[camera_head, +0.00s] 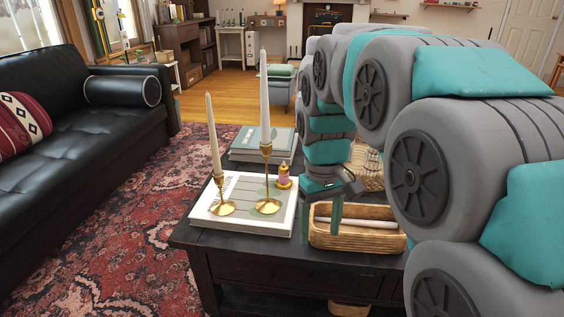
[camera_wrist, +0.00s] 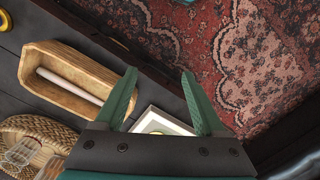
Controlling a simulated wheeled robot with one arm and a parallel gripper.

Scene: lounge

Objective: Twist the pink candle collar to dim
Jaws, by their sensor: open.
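The small pink candle (camera_head: 283,176) stands upright in the head view, with a gold collar at its base (camera_head: 283,184). It is on the right part of a white-edged book (camera_head: 240,223), just right of the shorter-stemmed gold candlestick's taller neighbour. My gripper (camera_head: 320,234) is to the right of the candle, pointing down in front of the wooden tray, apart from the candle. In the wrist view my gripper's green fingers (camera_wrist: 158,72) are spread with nothing between them. The pink candle cannot be made out there; the book's corner (camera_wrist: 178,122) shows behind the fingers.
Two gold candlesticks (camera_head: 267,206) (camera_head: 222,207) with tall white candles stand left of the pink candle. A wooden tray (camera_head: 357,240) holding a white rod is at the right. A teal book (camera_head: 262,142) and a wicker item (camera_wrist: 38,128) are on the dark table (camera_head: 190,236).

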